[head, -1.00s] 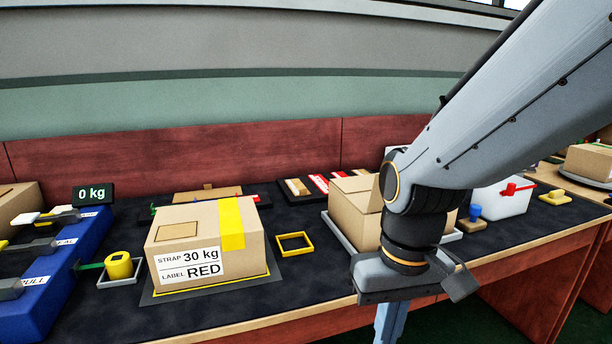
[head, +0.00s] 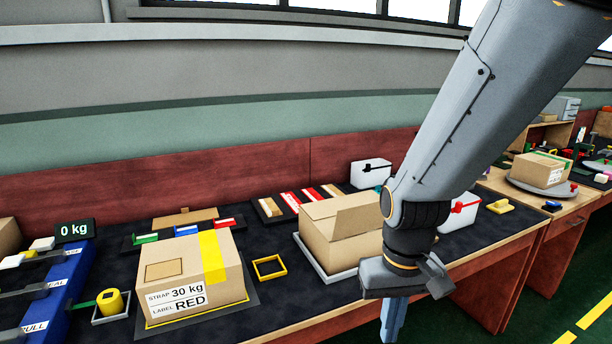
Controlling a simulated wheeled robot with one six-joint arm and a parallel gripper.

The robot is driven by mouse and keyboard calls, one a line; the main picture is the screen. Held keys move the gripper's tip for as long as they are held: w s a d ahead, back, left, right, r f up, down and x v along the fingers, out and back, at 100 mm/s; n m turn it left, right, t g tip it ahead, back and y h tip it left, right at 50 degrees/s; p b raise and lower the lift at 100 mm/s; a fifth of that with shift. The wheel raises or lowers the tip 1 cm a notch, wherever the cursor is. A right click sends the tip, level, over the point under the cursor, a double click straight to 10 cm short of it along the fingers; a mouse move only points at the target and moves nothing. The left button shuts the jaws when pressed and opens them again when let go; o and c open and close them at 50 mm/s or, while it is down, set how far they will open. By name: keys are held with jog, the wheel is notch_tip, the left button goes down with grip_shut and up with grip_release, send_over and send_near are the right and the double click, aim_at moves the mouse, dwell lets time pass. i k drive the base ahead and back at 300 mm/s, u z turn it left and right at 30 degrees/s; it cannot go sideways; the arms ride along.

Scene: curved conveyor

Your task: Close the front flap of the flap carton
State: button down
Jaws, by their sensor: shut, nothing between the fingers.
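The flap carton (head: 335,246) is a plain tan box on a light grey tray (head: 318,266) in the middle of the table. A top panel (head: 318,207) shows at its far left, and another flap (head: 359,219) stands up at a slant on its right. My arm hides the right end of the carton, so I cannot tell how every flap lies. My gripper (head: 391,334) points down in front of the table edge, right of the carton and apart from it in the picture. Its fingers are together with nothing seen between them.
A taped carton (head: 190,275) labelled 30 kg RED sits to the left. A yellow square frame (head: 269,267) lies between the cartons. A white box (head: 371,173) stands behind, and another (head: 459,212) stands right of my arm.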

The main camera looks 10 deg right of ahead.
aim_at(353, 221)
jog(key=z, duration=0.05)
jog(key=k, duration=1.1)
jog(key=u, duration=0.8)
jog(key=i, duration=1.05)
jog(key=z, duration=0.8)
